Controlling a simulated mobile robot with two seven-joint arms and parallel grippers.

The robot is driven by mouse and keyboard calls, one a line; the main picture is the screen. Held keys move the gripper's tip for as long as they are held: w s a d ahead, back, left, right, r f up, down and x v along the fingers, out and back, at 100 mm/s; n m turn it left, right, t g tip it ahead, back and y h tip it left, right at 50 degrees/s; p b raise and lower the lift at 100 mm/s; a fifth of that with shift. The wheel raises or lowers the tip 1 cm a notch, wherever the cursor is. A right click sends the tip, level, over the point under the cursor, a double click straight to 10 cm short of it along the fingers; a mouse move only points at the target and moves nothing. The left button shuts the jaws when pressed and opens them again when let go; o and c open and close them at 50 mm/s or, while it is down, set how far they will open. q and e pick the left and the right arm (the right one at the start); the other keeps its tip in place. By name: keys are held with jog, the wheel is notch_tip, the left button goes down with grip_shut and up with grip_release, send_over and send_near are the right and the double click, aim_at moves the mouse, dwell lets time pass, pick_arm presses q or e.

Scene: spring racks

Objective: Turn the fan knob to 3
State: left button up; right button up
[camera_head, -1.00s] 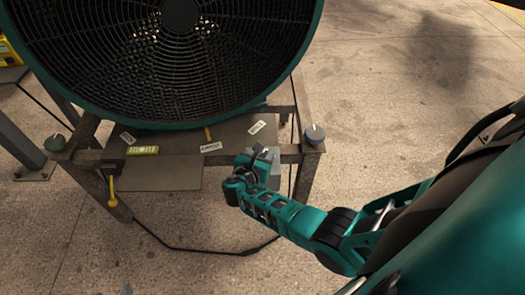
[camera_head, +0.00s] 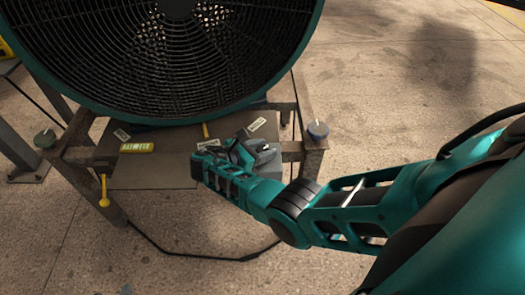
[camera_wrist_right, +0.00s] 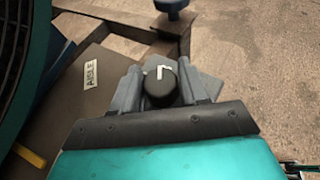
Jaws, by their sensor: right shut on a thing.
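The large fan (camera_head: 170,60) with a teal rim and dark grille stands on a metal stand at the upper left in the head view. In the right wrist view, a round black knob (camera_wrist_right: 160,86) with a white pointer mark sits between my right gripper's two grey fingers. My right gripper (camera_head: 240,152) is shut on this knob, in front of the grey box (camera_head: 268,163) at the stand's front rail. In the head view the fingers hide the knob. No scale numbers can be read around it. My left gripper is not in view.
Tag labels lie on the stand's shelf; one reads AISLE (camera_wrist_right: 91,73). A yellow plate (camera_head: 137,147) and a yellow handle (camera_head: 103,190) are at the stand's left. A dark cable (camera_head: 190,252) runs over the floor.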

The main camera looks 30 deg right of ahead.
jog(key=shift+d, duration=0.1)
jog(key=o, duration=0.7)
jog(key=shift+o, duration=1.3)
jog(key=p+v, duration=0.1)
jog(key=v, duration=1.2)
